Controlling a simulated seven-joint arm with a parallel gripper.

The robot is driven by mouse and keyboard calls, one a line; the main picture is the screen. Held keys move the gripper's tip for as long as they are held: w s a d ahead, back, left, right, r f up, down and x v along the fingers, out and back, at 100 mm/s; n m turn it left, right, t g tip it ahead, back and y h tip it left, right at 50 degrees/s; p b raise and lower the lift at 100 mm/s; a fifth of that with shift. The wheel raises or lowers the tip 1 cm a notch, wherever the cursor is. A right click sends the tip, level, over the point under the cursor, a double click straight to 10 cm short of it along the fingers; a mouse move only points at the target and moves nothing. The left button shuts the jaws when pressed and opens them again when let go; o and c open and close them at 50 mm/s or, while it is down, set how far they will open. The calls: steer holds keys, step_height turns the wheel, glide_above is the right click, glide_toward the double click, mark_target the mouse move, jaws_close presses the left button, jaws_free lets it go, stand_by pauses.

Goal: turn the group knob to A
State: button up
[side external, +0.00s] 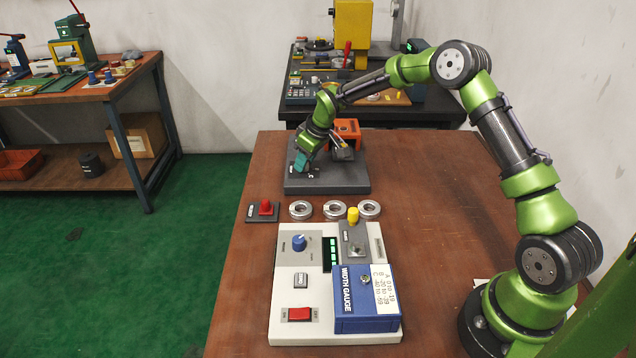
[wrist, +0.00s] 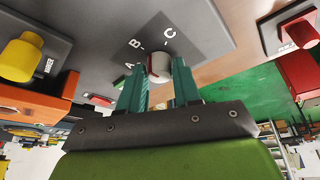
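The group knob (wrist: 160,66) is a small pale round knob with a dark red mark on its side, on a dark plate (wrist: 195,22) lettered A, B and C. I cannot tell which letter the mark lines up with. My gripper (wrist: 160,80) has its two teal fingers on either side of the knob, very close to it. I cannot tell whether they touch it. In the side view my gripper (side external: 301,162) is low over the dark grey base (side external: 335,184) at the table's far end, and the knob is hidden.
An orange block (side external: 346,130) stands on the base's far side. Three metal rings (side external: 334,209) and a red button (side external: 266,207) lie in front of it. A width gauge (side external: 366,299) on a pale panel is nearer. The table's right half is mostly clear.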

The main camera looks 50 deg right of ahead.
jaws_close()
steer(key=shift+n, duration=0.3)
steer(key=n, duration=0.1)
steer(key=n+y, duration=0.1)
steer(key=n, duration=0.1)
steer(key=n+y, duration=0.1)
steer(key=shift+d+n+g, duration=0.25)
steer(key=shift+n+g, duration=0.15)
steer(key=n+g, duration=0.1)
steer(key=n, duration=0.2)
steer(key=n+y, duration=0.1)
steer(key=n, duration=0.2)
steer(key=shift+w+g+y, duration=0.2)
steer(key=shift+g+y, duration=0.1)
steer(key=shift+g, duration=0.1)
steer(key=shift+d, duration=0.1)
steer(key=shift+o, duration=2.4)
jaws_free()
